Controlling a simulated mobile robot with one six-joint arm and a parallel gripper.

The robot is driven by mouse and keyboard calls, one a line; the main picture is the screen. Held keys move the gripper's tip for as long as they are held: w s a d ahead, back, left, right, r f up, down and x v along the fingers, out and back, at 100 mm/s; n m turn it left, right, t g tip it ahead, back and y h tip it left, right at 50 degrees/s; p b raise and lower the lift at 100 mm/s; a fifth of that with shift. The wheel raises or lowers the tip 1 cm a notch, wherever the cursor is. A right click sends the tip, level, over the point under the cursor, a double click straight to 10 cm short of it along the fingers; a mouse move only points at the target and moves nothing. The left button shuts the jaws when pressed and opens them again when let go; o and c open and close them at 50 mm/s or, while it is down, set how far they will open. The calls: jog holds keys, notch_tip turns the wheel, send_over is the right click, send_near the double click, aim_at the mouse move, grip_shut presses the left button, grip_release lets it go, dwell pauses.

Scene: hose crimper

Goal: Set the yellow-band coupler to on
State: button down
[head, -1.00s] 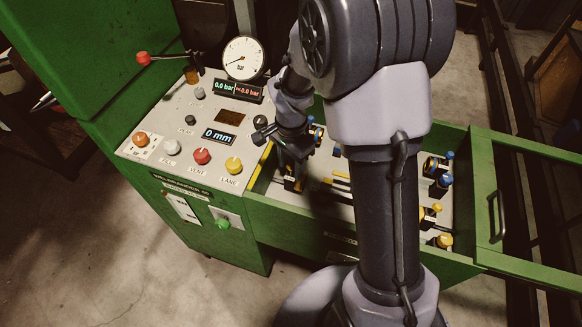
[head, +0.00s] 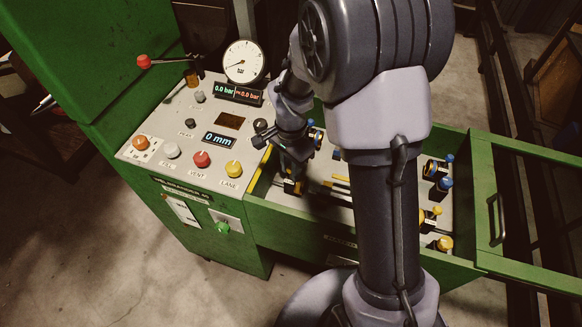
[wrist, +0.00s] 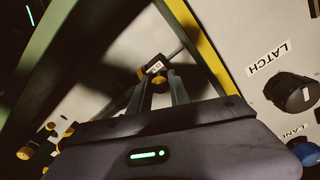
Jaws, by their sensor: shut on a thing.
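My gripper (wrist: 163,88) reaches down into the green-walled tray beside the control panel. In the wrist view its two fingers are shut on the yellow-band coupler (wrist: 157,70), a dark cylindrical fitting with a yellow band and a small white label. A grey rod extends from it to the upper right and a dark hose-like part to the lower left. In the head view the coupler (head: 293,187) shows as a small yellow and black piece at my gripper's tip (head: 291,177), mostly hidden by my wrist. I cannot read its setting.
The panel (head: 178,130) at left carries a gauge (head: 244,61), displays and coloured knobs, including a yellow one (head: 234,169). The green tray wall (head: 300,222) stands close to my gripper. Blue-capped (head: 444,184) and yellow-capped fittings (head: 443,243) stand at right.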

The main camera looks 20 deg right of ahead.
aim_at(303, 180)
dwell(0.9)
jog(key=shift+s+d, duration=0.95)
jog(key=shift+d, duration=0.3)
jog(key=c, duration=1.3)
grip_release()
jog(key=shift+d, duration=0.1)
jog(key=shift+c, duration=0.2)
jog(key=shift+o, duration=0.4)
jog(key=shift+s+d, duration=0.1)
notch_tip(303, 180, up, 17)
jog(key=p, duration=0.6)
jog(key=shift+r, duration=0.2)
